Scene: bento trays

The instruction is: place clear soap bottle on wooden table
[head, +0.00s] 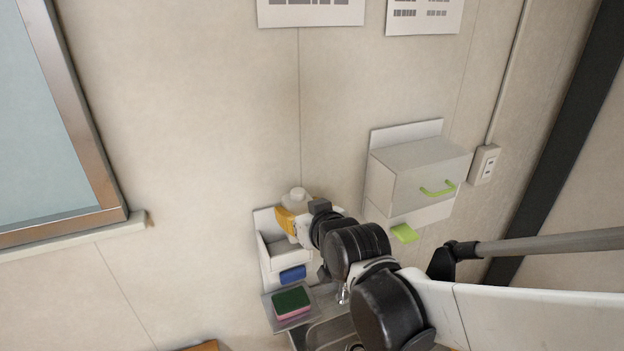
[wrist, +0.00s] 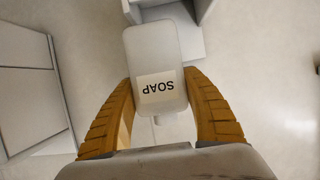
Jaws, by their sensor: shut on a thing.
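The clear soap bottle (wrist: 152,48) is a pale, see-through container with a white label reading SOAP, upside down in the wrist view. My gripper (wrist: 159,80) has its two yellow ribbed fingers on either side of the bottle, shut on it. In the head view, the bottle (head: 296,199) shows above the yellow fingers of my gripper (head: 287,222), in front of or over a white wall holder (head: 265,252). I cannot tell whether the bottle touches the holder. No wooden table is clearly visible; a small brown-orange edge (head: 205,346) shows at the bottom of the head view.
A green and pink sponge (head: 291,302) lies on a grey ledge beside a metal sink (head: 330,335). A blue item (head: 292,273) sits at the holder's lower front. A white wall box (head: 415,180) with a green handle is at the right. A window frame (head: 75,110) is at the left.

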